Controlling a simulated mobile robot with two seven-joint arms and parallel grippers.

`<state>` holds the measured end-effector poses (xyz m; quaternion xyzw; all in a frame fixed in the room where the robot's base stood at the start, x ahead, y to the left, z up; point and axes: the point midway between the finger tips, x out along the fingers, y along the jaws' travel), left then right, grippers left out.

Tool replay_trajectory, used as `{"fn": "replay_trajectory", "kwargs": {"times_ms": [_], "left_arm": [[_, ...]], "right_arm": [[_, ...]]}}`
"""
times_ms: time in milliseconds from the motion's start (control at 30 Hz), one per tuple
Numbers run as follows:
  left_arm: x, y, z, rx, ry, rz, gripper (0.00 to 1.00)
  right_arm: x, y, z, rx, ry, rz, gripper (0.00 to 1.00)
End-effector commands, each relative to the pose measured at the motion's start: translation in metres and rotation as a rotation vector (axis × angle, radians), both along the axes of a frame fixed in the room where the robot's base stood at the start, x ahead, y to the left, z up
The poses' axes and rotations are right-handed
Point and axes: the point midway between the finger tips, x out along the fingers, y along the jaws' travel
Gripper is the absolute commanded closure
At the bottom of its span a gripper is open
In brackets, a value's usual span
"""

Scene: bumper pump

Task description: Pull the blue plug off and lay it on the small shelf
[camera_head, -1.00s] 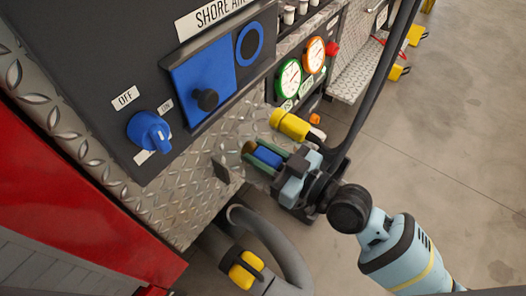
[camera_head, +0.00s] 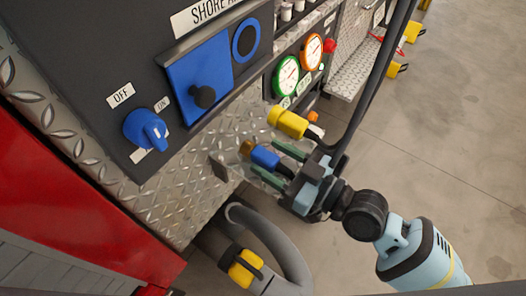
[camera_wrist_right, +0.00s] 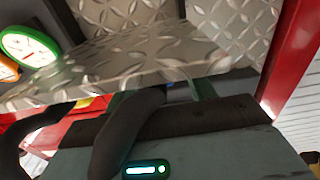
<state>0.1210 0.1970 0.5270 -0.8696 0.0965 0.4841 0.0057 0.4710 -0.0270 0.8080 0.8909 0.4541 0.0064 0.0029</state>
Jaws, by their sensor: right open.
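The blue plug (camera_head: 265,157) shows its brass end and points toward the panel, off any socket that I can see. It appears to lie on the small diamond-plate shelf (camera_head: 229,170) below the panel. My right gripper (camera_head: 266,159) is open, its green fingers apart on either side of the plug's rear part. A black cable runs back from the plug toward the gripper. In the right wrist view, the shelf (camera_wrist_right: 130,62) fills the middle and only a sliver of blue shows between the fingers. My left gripper is not in view.
A yellow plug (camera_head: 288,122) sits just beyond the right gripper. A blue knob (camera_head: 146,130) and a blue cover (camera_head: 200,82) are on the panel. A grey hose (camera_head: 285,245) with a yellow clamp hangs below. Open floor lies at the right.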

Motion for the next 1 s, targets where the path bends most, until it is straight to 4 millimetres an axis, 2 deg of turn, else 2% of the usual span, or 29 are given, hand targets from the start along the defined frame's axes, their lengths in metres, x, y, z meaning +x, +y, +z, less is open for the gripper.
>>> {"fn": "replay_trajectory", "kwargs": {"times_ms": [100,333,1000], "left_arm": [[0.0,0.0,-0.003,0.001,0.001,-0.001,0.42],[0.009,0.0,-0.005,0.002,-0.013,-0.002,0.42],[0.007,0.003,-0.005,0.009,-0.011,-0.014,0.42]], "right_arm": [[-0.011,-0.015,-0.002,-0.004,0.001,0.0,0.45],[-0.024,-0.033,-0.001,-0.001,0.0,0.0,0.45],[-0.027,-0.037,0.0,0.0,0.0,0.0,0.45]]}}
